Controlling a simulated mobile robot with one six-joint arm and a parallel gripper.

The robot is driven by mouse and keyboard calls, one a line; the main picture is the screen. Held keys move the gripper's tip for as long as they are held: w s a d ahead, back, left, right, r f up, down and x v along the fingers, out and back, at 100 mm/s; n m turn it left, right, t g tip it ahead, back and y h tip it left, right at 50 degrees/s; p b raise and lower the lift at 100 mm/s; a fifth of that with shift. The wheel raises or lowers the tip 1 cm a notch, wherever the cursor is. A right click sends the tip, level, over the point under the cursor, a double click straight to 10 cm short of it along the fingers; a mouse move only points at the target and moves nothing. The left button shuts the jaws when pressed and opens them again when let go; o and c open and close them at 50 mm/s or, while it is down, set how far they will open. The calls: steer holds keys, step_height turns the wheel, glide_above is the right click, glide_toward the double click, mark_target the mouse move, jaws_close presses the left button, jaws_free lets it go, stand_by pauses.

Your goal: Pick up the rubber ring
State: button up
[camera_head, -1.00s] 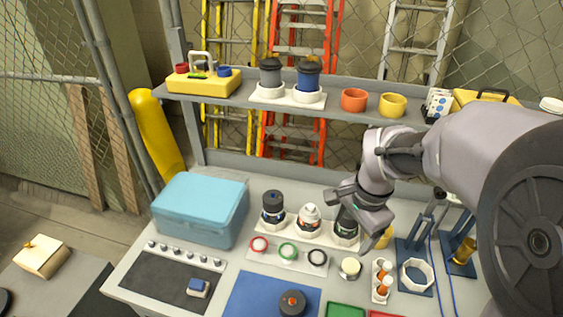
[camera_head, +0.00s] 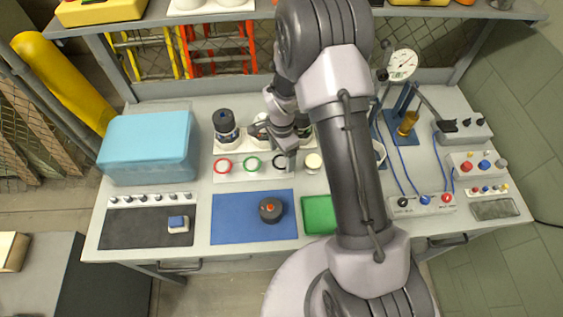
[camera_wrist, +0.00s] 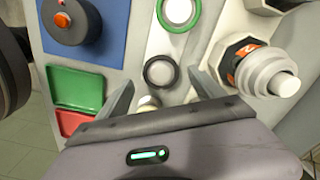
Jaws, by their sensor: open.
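Three rings lie in a row on a white strip on the bench: a red ring (camera_head: 223,165), a green ring (camera_head: 252,163) and a black ring (camera_head: 279,161). The black one looks like rubber. In the head view my gripper (camera_head: 290,158) is right by the black ring and partly hides it. In the wrist view the black ring (camera_wrist: 160,72) lies just ahead of the gap between my gripper's (camera_wrist: 163,93) spread, empty fingers. The green ring (camera_wrist: 178,12) shows beyond it. The height of the fingers above the strip is hard to tell.
A cream round cap (camera_head: 313,162) stands just right of the black ring. Dark-topped cylinders, one with a black cap (camera_head: 225,124), stand behind the rings. A blue mat (camera_head: 230,230) with a dark round part (camera_head: 271,209) and a green tray (camera_head: 318,214) lie in front.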

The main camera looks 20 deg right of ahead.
step_height(320, 180, down, 2)
steer(key=shift+w, duration=0.1)
steer(key=shift+r, duration=0.1)
steer(key=shift+f+b, duration=0.25)
steer(key=shift+b, duration=0.25)
stand_by(0.4)
steer(key=c, duration=1.4)
steer(key=shift+r, duration=0.15)
